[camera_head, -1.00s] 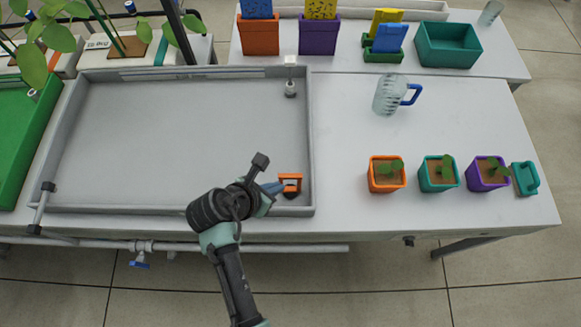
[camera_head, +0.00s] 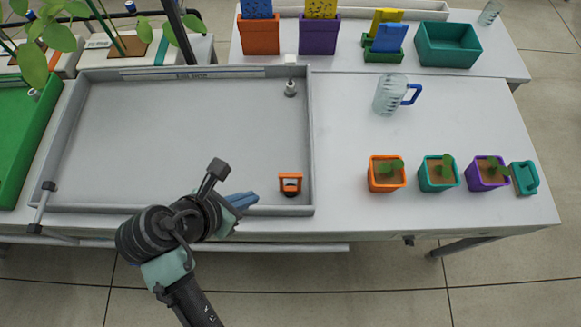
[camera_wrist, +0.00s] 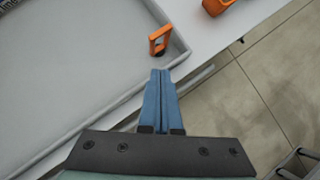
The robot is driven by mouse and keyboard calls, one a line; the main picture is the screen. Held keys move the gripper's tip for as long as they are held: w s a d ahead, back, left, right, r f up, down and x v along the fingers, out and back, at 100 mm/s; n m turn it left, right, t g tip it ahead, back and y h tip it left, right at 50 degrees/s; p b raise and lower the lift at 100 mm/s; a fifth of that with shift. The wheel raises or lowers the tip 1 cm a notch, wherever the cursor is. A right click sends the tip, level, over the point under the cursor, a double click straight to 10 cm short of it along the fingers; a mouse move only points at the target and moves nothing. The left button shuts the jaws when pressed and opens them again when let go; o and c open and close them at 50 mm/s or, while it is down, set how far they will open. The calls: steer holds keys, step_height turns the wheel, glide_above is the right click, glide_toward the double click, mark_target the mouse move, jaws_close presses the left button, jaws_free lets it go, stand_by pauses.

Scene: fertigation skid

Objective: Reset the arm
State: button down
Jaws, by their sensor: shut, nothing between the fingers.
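My gripper (camera_head: 246,200) is over the front edge of the grey tray (camera_head: 62,150), left of a small orange handle. Its blue fingers are together with nothing between them; they also show in the wrist view (camera_wrist: 160,78). The orange handle (camera_head: 290,182) stands on a dark base in the tray's front right corner. It is apart from the fingers and lies just beyond their tips in the wrist view (camera_wrist: 159,40). My arm reaches up from the bottom of the head view and hides part of the tray's front rim.
Orange (camera_head: 386,174), teal (camera_head: 438,174) and purple (camera_head: 487,174) seedling pots stand on the right table beside a teal handled item (camera_head: 525,178). A clear jug (camera_head: 390,95) stands behind them. A white-topped fitting (camera_head: 290,80) is at the tray's back right. The tray's middle is clear.

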stand_by(0.3)
steer(key=w+d+r+m+t+y, duration=0.1)
steer(key=w+r+m+t, duration=0.35)
steer(key=r, duration=0.55)
steer(key=w+r+m+t+y, duration=0.25)
steer(key=w+r+m, duration=0.3)
steer(key=r, duration=0.45)
steer(key=w+d+r+m+t+y, duration=0.1)
steer(key=w+r+m+t, duration=0.4)
steer(key=r, duration=0.5)
steer(key=s+d+r+m+t, duration=0.2)
steer(key=s+r+m+t, duration=0.1)
steer(key=r, duration=0.7)
steer(key=s+d+r+m+t, duration=0.2)
steer(key=s+r+m+t, duration=0.1)
steer(key=r, duration=0.7)
steer(key=s+d+r+m+t, duration=0.2)
steer(key=s+r+m, duration=0.3)
steer(key=r, duration=0.5)
steer(key=shift+r+m+t, duration=0.2)
steer(key=shift+m+t, duration=0.7)
steer(key=shift+m, duration=0.2)
